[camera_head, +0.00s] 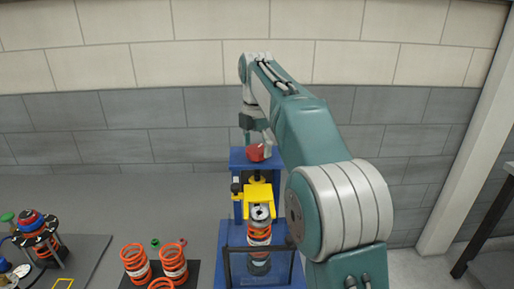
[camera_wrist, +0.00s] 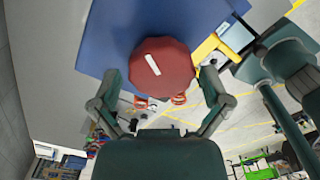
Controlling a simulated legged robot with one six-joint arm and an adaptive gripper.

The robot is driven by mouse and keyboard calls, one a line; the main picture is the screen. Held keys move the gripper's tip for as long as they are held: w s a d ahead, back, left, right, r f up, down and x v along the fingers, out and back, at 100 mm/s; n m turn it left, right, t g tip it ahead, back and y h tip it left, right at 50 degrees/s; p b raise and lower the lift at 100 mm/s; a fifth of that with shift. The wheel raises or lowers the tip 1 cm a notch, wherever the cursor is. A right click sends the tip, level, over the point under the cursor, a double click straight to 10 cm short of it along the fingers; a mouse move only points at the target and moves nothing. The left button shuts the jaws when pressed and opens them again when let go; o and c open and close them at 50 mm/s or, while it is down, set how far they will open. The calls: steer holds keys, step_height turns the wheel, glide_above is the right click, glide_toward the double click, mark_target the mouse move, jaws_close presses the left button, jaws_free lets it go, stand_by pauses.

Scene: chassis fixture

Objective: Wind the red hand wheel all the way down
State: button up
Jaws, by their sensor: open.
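The red hand wheel (camera_head: 257,152) sits on top of the blue press-like fixture (camera_head: 224,245) in the head view. In the wrist view the red wheel (camera_wrist: 162,70) fills the upper middle, with a white mark on its face. My gripper (camera_wrist: 158,92) is open, its two fingers spread to the left and right of the wheel's lower edge. In the head view my gripper (camera_head: 257,138) is just above the wheel and partly hidden by my arm. I cannot tell whether a finger touches the wheel. Below the wheel, a yellow clamp (camera_head: 258,197) sits above an orange coil spring (camera_head: 259,232).
Left of the fixture, several orange springs (camera_head: 135,262) stand on a dark mat. Further left is an assembly with a black frame and red and blue top (camera_head: 38,237). A grey wall stands behind the fixture. Bare grey table (camera_head: 130,205) lies to the left.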

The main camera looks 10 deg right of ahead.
steer(key=n, duration=1.1)
stand_by(0.3)
steer(key=c, duration=1)
steer(key=shift+o, duration=0.2)
steer(key=m, duration=0.4)
steer(key=shift+m, duration=0.3)
steer(key=m, duration=0.5)
steer(key=shift+f, duration=0.1)
steer(key=m, duration=0.4)
steer(key=shift+m, duration=1.7)
